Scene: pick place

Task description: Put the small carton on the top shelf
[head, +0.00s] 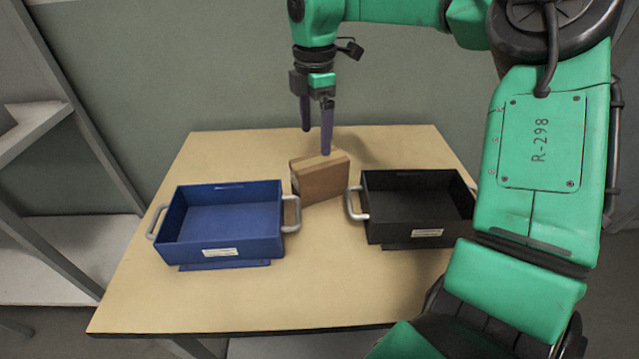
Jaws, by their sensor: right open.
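The small carton (322,181) is a brown box standing upright on the table between two trays. My right gripper (316,142) hangs above and slightly behind the carton, fingers pointing down. Its two purple fingers are apart, with nothing between them. One fingertip overlaps the carton's top edge in the picture; I cannot tell if it touches. A grey shelf unit (80,232) stands at the left; its top shelf is not clearly in view. My left gripper is not in view.
A blue tray (222,246) with grey handles sits left of the carton, and a black tray (415,236) sits right of it. Both look empty. The wooden table (260,315) is clear along its front and back. A wall is behind.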

